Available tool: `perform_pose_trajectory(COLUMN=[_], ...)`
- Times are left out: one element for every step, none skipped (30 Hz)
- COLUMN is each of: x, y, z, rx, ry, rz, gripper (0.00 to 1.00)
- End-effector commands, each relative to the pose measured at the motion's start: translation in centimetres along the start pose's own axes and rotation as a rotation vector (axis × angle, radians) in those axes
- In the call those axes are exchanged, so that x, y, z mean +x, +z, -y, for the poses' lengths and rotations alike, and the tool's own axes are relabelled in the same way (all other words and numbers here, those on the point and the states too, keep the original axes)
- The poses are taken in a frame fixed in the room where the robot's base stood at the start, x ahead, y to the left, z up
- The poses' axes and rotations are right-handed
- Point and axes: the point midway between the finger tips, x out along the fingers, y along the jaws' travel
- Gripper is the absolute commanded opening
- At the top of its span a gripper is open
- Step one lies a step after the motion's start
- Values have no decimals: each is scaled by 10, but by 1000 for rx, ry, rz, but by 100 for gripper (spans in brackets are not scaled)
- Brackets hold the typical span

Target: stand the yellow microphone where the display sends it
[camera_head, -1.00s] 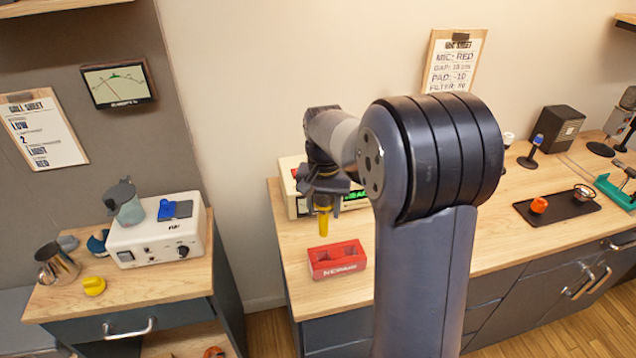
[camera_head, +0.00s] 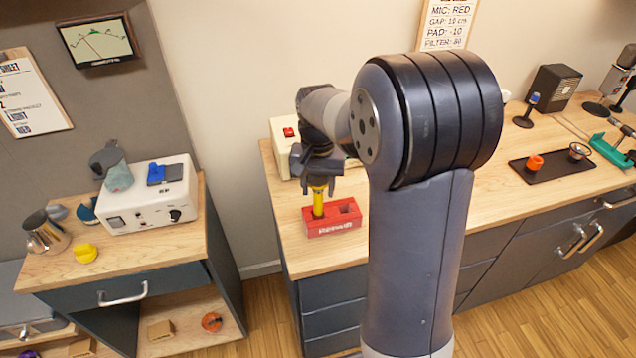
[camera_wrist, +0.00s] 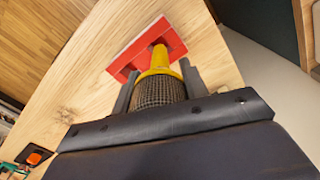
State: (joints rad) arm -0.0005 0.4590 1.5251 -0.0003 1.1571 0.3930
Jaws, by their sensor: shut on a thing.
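My gripper (camera_head: 320,184) is shut on the yellow microphone (camera_head: 318,205) and holds it upright, handle down. The microphone's dark mesh head shows between the fingers in the wrist view (camera_wrist: 160,90). Its lower end is at the left hole of the red two-hole block (camera_head: 336,229); I cannot tell how deep it sits. The right hole is empty. The block also shows in the wrist view (camera_wrist: 139,44). The cream box with the display (camera_head: 284,128) stands behind my gripper; its screen is hidden by my arm.
The block stands near the counter's (camera_head: 283,235) left front corner. A gap separates it from the left cabinet, which holds a white box (camera_head: 150,208), a metal jug (camera_head: 45,232) and a yellow knob-like piece (camera_head: 86,253). A dark tray (camera_head: 560,168) lies farther right.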

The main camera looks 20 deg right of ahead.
Motion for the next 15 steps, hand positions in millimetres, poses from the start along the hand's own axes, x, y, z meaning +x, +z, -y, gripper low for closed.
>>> perform_pose_trajectory(x=[6, 8, 11, 13, 15, 18, 20, 22, 25, 27, 29, 32, 33, 35, 37], y=[0, 0, 0, 0, 0, 0, 0, 0, 0, 0, 0, 0, 0, 0, 0], z=[0, 0, 0, 0, 0, 0, 0, 0, 0, 0, 0, 0, 0, 0, 0], rx=[0, 0, 0, 0, 0, 0, 0, 0, 0, 0, 0, 0, 0, 0, 0], ry=[0, 0, 0, 0, 0, 0, 0, 0, 0, 0, 0, 0, 0, 0, 0], rz=[0, 0, 0, 1, 1, 1, 1, 1, 1, 0, 0, 0, 0, -1, -1], gripper=[6, 6, 6, 6, 6, 6, 6, 6, 6, 6, 6, 6, 6, 6, 6])
